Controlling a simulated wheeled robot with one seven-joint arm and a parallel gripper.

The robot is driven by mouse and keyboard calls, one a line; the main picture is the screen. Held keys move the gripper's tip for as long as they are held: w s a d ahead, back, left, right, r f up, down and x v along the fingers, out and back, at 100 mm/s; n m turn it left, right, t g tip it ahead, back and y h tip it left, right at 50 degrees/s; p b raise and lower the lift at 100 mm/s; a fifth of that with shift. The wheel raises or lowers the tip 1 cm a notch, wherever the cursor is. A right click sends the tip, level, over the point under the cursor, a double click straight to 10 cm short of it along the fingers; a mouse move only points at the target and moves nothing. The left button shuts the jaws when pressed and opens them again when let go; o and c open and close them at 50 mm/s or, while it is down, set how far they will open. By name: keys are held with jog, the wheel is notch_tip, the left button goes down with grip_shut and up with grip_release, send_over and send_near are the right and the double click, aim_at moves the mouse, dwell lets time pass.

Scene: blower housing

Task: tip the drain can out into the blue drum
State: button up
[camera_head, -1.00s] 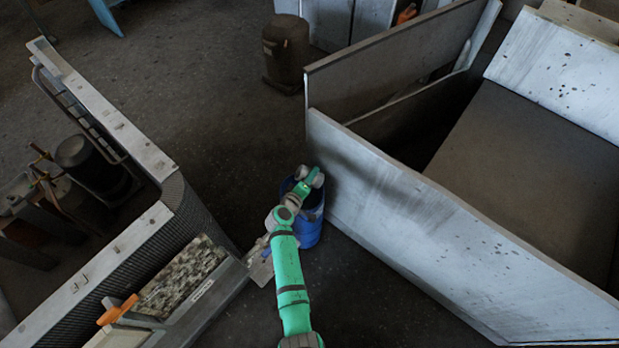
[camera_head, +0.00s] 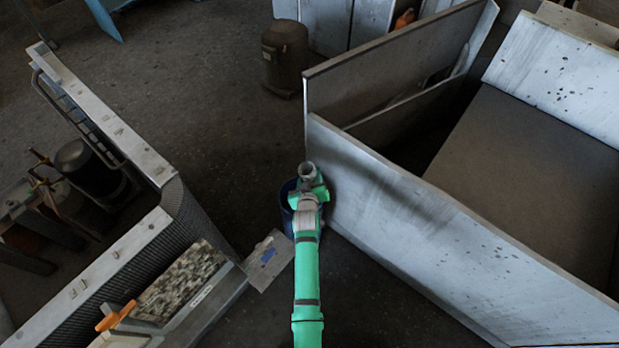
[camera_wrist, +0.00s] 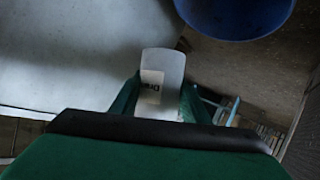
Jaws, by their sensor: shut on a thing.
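The drain can (camera_wrist: 170,62), pale grey with a partly readable "Dra" label, shows in the wrist view. My gripper (camera_wrist: 161,90) is shut on it, with a green finger on either side. The blue drum (camera_wrist: 238,18) is at the top of the wrist view, apart from the can in the picture. In the head view the blue drum (camera_head: 287,208) stands beside the pale panel, largely hidden by my green arm.
A large pale panel enclosure (camera_head: 420,210) stands close to the right of the drum. A grey plate (camera_head: 267,260) lies at left, near a mesh-sided bench (camera_head: 150,245). A dark canister (camera_head: 285,55) stands farther back. The floor between is open.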

jog(key=shift+d+r+m+y, duration=0.3)
jog(key=shift+r+m+y, duration=0.3)
jog(key=shift+m+y, duration=0.5)
jog(key=shift+t, duration=0.3)
